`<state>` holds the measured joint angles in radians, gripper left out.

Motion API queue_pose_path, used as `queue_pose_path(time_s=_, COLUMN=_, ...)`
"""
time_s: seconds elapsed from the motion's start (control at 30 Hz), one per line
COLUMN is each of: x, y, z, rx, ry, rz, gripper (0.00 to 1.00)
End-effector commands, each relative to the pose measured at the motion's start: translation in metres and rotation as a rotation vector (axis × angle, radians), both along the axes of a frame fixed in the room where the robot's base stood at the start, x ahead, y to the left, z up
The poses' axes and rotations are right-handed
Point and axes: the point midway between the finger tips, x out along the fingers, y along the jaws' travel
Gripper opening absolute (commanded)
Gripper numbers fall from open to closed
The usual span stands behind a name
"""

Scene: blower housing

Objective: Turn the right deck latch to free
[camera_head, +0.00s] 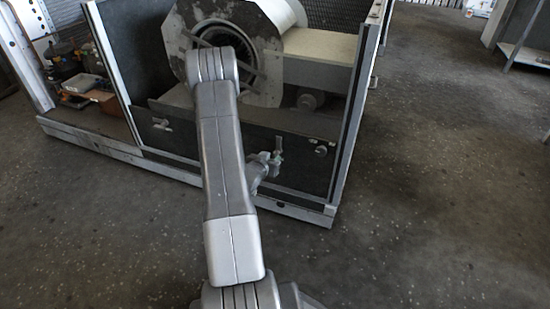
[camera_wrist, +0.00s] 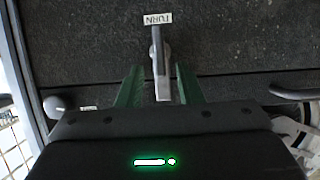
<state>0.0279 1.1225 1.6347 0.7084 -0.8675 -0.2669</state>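A pale metal latch handle (camera_wrist: 160,62) stands out from a dark panel in the wrist view, with a small white label reading TURN (camera_wrist: 158,18), upside down, at its end. My gripper (camera_wrist: 157,78) has its two green fingers apart, one on each side of the handle. My arm hides part of the panel to the left.
A round knob (camera_head: 321,150) sits on the panel to the right; it shows at left in the wrist view (camera_wrist: 55,105). Another small fitting (camera_head: 160,123) is at the panel's left. The blower drum (camera_head: 225,25) stands behind the panel.

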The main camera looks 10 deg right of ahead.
Motion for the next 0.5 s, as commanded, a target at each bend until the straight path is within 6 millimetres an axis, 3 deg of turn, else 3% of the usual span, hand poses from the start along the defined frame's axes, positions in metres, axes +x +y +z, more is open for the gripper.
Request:
queue_pose_path(time_s=0.2, x=0.025, y=-0.017, z=-0.014, rx=0.000, ry=-0.001, rz=0.000, gripper=0.33)
queue_pose_path(time_s=0.5, x=0.033, y=-0.022, z=-0.016, rx=0.000, ry=0.000, rz=0.001, gripper=0.33)
